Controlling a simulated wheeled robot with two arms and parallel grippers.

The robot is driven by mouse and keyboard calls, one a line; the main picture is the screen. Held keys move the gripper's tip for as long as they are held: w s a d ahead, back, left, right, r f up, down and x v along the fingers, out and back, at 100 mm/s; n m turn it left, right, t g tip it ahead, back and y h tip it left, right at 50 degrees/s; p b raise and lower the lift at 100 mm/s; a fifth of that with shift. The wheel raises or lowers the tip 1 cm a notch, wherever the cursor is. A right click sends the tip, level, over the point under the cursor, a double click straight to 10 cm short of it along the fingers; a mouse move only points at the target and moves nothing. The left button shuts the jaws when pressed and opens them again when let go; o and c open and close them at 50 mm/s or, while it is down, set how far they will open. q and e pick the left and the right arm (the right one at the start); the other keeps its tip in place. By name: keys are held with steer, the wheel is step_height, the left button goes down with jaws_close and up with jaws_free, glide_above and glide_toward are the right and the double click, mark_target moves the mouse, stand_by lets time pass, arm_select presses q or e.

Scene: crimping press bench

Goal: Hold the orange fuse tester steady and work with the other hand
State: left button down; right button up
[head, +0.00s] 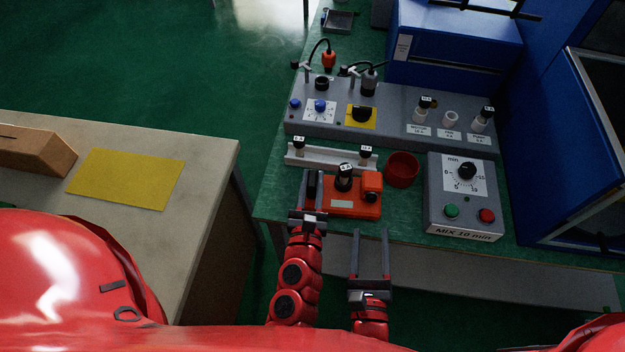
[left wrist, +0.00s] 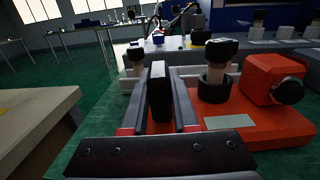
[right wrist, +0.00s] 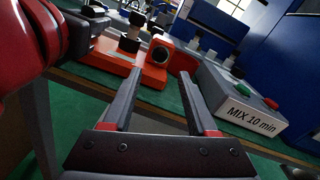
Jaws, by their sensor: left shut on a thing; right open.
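The orange fuse tester (head: 345,210) lies near the front edge of the green bench. A black-capped fuse (head: 344,176) stands upright in its dark round socket, and an orange block (head: 372,184) with a round black part sits at its right. My left gripper (head: 309,188) is shut on a dark upright grip (left wrist: 160,90) at the tester's left end. My right gripper (head: 371,240) is open and empty in front of the tester, apart from it. The tester also shows beyond the right gripper's fingers in the right wrist view (right wrist: 112,62).
A pale rail (head: 330,157) with two black-capped fuses lies behind the tester. A red bowl (head: 402,168) and a grey timer box (head: 465,195) stand to the right. A grey panel (head: 390,125) with knobs and fuses is behind. A side table (head: 215,165) is at left.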

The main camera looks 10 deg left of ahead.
jaws_close()
stand_by(1.7)
